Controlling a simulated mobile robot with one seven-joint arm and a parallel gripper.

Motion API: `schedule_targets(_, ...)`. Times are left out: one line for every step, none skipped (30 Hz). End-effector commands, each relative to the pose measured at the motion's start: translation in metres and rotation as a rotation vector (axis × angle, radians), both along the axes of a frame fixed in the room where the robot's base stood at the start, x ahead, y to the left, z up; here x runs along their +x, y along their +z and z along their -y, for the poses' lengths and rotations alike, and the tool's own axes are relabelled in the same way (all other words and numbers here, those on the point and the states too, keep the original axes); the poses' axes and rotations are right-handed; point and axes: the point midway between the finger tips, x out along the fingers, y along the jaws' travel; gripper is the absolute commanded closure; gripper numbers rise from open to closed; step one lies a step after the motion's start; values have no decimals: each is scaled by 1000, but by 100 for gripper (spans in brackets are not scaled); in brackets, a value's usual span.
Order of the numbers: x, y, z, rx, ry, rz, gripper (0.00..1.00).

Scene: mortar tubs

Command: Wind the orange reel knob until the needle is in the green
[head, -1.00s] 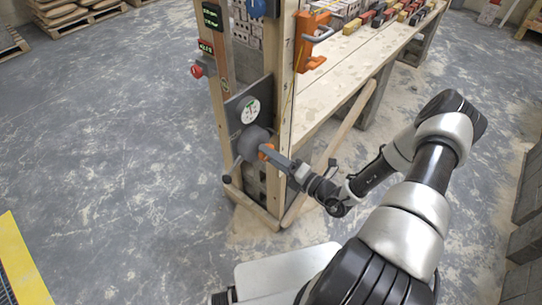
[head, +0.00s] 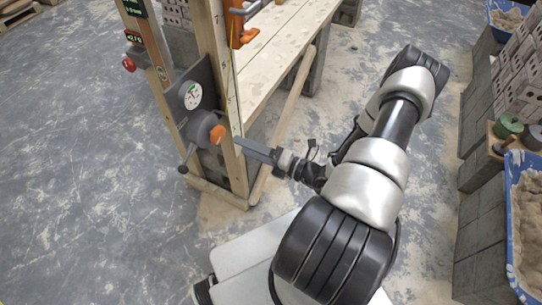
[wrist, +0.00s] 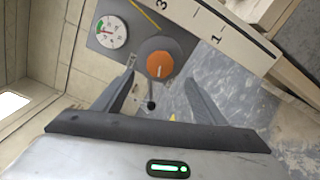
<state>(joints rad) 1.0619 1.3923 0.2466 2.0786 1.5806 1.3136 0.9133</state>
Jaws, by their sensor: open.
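The orange reel knob (head: 217,134) sits on the front of a grey round reel (head: 199,129) on a wooden post frame. In the wrist view the knob (wrist: 160,64) shows a pale pointer line. A white round gauge (head: 192,96) with coloured marks is on the dark plate above the reel; it also shows in the wrist view (wrist: 111,33).
A crank with a black ball end (head: 183,169) hangs below the reel. A red button (head: 129,64) and an orange clamp (head: 240,24) are higher on the frame. A blue tub (head: 515,225) and grey blocks stand at the right.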

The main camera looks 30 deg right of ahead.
Motion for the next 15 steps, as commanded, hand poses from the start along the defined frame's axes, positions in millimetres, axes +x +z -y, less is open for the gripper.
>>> schedule_targets(-11, 0, 9, -1, -4, -1, 35)
schedule_targets(-17, 0, 13, -1, -3, -1, 35)
schedule_targets(-24, 0, 18, 0, -4, -2, 35)
schedule_targets(-30, 0, 22, 0, -3, -2, 35)
schedule_targets(-35, 0, 26, -1, -3, -1, 35)
schedule_targets(-42, 0, 31, 0, -2, 0, 35)
schedule_targets(-46, 0, 34, -1, -3, -1, 35)
schedule_targets(-50, 0, 36, 0, -2, 0, 35)
schedule_targets(-55, 0, 40, -1, -1, 0, 35)
schedule_targets(-58, 0, 42, 0, -2, 0, 35)
schedule_targets(-61, 0, 44, 0, -2, 1, 35)
schedule_targets(-64, 0, 46, 0, -1, 0, 35)
schedule_targets(-66, 0, 48, 0, 0, 0, 35)
schedule_targets(-67, 0, 49, 0, 0, 0, 35)
schedule_targets(-69, 0, 50, 0, 0, 0, 35)
